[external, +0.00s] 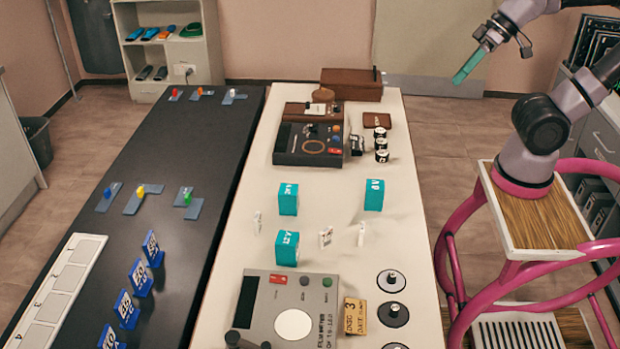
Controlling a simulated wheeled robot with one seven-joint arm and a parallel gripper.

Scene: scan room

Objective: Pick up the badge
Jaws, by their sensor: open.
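My gripper (468,66) is in the external view at the upper right, with teal fingers pointing down and left. It is open, empty and in the air beyond the white table's right edge. I cannot tell for sure which thing is the badge. Small white upright tags stand mid-table: one at the left (257,222), one in the middle (326,237) and one at the right (361,234). A flat brown piece (377,120) lies near the far right edge. My gripper touches none of these.
Teal boxes (288,199) stand around the tags on the white table (330,205). A grey machine (290,308) is at the near end, a dark machine (309,145) further back. Black-and-white cylinders (381,144) and a brown case (351,85) are at the far end. A black table (165,240) adjoins at left.

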